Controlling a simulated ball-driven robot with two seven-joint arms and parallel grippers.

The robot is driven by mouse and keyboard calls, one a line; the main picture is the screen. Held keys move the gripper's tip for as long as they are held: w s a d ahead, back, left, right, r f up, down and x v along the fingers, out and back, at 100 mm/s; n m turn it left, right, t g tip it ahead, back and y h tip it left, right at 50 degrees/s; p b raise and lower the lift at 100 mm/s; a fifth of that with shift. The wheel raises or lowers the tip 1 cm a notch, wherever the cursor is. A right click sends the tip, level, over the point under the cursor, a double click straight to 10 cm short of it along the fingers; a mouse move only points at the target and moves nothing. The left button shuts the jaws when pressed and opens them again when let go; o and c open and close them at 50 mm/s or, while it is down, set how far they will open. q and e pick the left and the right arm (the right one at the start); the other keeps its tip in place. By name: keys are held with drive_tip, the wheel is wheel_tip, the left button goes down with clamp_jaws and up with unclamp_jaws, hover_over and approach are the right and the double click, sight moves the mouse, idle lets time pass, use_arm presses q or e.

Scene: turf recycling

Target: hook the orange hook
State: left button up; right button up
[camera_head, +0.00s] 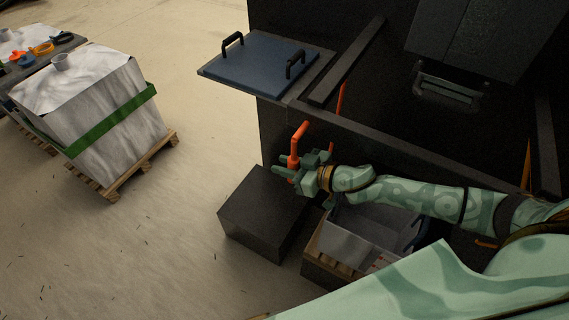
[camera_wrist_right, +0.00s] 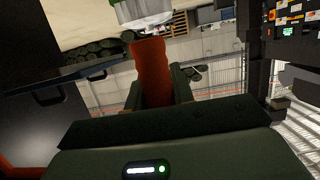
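The orange hook (camera_head: 295,142) stands up from my right gripper (camera_head: 291,172), its bent top pointing right. The right gripper is shut on its lower part, in front of the dark machine. In the right wrist view the orange hook (camera_wrist_right: 152,72) shows as a thick orange bar between the two fingers of the right gripper (camera_wrist_right: 158,88). The fingers hide part of the hook. My left gripper is in neither view.
A blue panel with two black handles (camera_head: 262,58) juts from the dark machine (camera_head: 400,95). A thin orange bar (camera_head: 341,98) stands behind the hook. A dark box (camera_head: 262,212) and a grey crate (camera_head: 350,246) sit below my arm. A wrapped white bale (camera_head: 95,95) stands left; floor between is clear.

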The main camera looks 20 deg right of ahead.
drive_tip(key=o, duration=0.4)
drive_tip(key=shift+c, duration=0.2)
drive_tip(key=shift+s+d, duration=0.1)
drive_tip(key=shift+s+d, duration=0.2)
drive_tip(key=shift+s, duration=0.05)
drive_tip(key=b+v, duration=0.3)
drive_tip(key=v, duration=1.2)
drive_tip(key=shift+s+d+r, duration=0.2)
drive_tip(key=shift+r, duration=0.1)
